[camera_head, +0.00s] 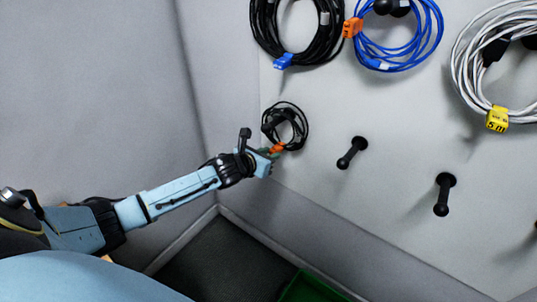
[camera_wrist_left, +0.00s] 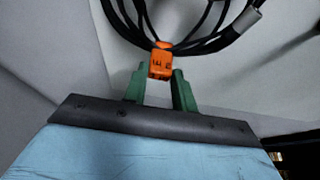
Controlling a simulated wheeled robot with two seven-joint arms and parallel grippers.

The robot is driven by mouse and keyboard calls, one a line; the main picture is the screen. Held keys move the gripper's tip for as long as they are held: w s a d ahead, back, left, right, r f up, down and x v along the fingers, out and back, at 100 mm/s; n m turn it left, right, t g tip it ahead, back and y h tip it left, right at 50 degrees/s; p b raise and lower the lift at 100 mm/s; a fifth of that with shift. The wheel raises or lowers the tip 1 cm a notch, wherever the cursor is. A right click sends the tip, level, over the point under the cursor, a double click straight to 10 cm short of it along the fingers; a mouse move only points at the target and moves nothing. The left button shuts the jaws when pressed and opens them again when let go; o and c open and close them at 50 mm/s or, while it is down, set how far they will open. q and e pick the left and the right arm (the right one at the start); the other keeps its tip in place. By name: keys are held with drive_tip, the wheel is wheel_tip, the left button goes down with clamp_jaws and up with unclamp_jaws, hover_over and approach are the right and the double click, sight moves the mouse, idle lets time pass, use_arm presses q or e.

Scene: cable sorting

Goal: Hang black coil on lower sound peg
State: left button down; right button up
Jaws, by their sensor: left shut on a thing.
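The small black coil (camera_head: 305,126) with an orange tag (camera_head: 278,147) is at the lower left of the pale board, below the big black coil. A dark shape shows at its upper left; I cannot tell whether the coil is around a peg there. My left gripper (camera_head: 268,154) is at the coil's bottom, shut on the orange tag. In the left wrist view the green fingertips (camera_wrist_left: 159,82) are on either side of the tag (camera_wrist_left: 161,62), and the black loops (camera_wrist_left: 205,45) rise beyond it. My right gripper is not in view.
Bare black pegs (camera_head: 352,152) and (camera_head: 443,195) stick out to the right. Above hang a big black coil (camera_head: 262,35) with a blue tag, a blue coil (camera_head: 436,40) and a white coil (camera_head: 460,75). A grey wall is at left; a green bin (camera_head: 305,290) is below.

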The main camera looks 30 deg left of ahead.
use_arm(q)
drive_tip(key=shift+f, duration=0.15)
drive_tip(key=c, duration=1.1)
unclamp_jaws()
drive_tip(key=shift+o, duration=0.2)
drive_tip(key=shift+s, duration=0.1)
drive_tip(key=p+v, duration=0.2)
drive_tip(key=v, duration=1.1)
drive_tip(key=shift+s+d, duration=0.1)
drive_tip(key=shift+s, duration=0.1)
